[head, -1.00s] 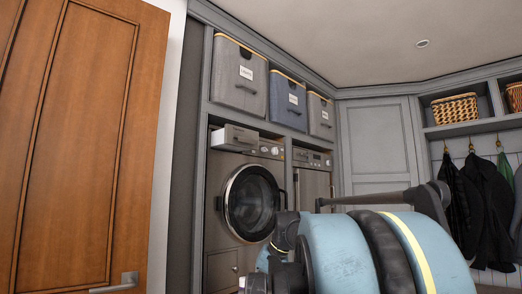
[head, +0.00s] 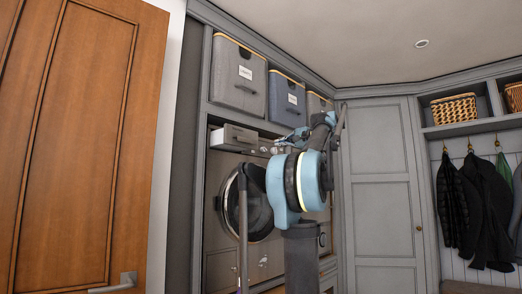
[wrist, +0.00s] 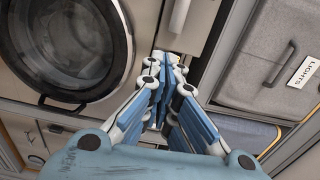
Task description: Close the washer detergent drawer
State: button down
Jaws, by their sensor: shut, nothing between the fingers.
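The washer (head: 230,200) stands in the cabinet at centre left, its round door (head: 250,205) partly behind my arm. Its detergent drawer (head: 238,135), a pale grey box at the washer's top left, juts out from the front. In the wrist view the drawer (wrist: 190,25) shows at the top, between the round door (wrist: 70,45) and the storage bin. My gripper (wrist: 166,60) is shut and empty, its fingertips just below the drawer in that picture. In the head view my gripper (head: 288,139) is right of the drawer. I cannot tell whether it touches anything.
Fabric bins (head: 240,78) stand on the shelf above the washer, one labelled LIGHTS in the wrist view (wrist: 268,60). A wooden door (head: 80,140) fills the left side. A tall grey cabinet door (head: 382,190) and hanging coats (head: 485,205) are to the right.

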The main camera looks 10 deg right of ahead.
jog(key=r+x, duration=0.1)
jog(key=x, duration=1.2)
jog(key=shift+w+d, duration=0.2)
jog(key=shift+w, duration=0.45)
jog(key=shift+r, duration=0.1)
jog(key=x, duration=0.9)
jog(key=shift+w, duration=0.2)
jog(key=shift+a, duration=0.1)
